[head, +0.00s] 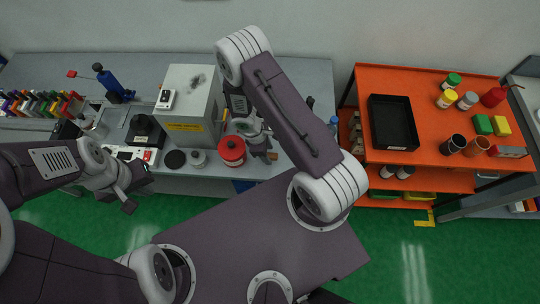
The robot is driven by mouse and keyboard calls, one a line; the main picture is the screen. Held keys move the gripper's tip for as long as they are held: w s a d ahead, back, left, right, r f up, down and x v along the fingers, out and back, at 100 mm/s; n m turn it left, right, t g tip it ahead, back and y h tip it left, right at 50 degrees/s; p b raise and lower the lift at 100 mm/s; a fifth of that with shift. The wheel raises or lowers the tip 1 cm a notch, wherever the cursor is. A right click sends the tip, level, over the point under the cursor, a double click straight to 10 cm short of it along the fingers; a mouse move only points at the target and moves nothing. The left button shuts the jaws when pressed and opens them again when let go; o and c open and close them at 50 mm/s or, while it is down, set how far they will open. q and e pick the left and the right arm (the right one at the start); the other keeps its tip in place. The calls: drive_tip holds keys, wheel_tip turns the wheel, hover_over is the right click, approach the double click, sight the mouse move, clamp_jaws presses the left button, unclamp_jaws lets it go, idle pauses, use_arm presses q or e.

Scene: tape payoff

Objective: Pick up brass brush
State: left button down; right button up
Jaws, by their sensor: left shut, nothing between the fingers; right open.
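I cannot make out a brass brush for certain in the head view. A small brown piece (272,156) shows on the grey bench beside my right gripper, too small and too covered to name. My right gripper (261,148) points down over the bench's front part, just right of a red tin (231,151). It is open, and its arm hides part of the bench behind it. My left gripper (130,196) is shut and empty, out in front of the bench's front edge at the left.
The grey bench (215,184) carries a large grey box (191,104), a black disc (175,159), a blue upright tool (110,84) and a rack of coloured items (38,103). An orange cart (422,88) with a black tray (392,121) stands right. Green floor is clear in front.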

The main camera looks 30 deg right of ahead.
drive_tip(key=shift+x, duration=0.95)
clamp_jaws()
drive_tip(key=shift+r, duration=0.1)
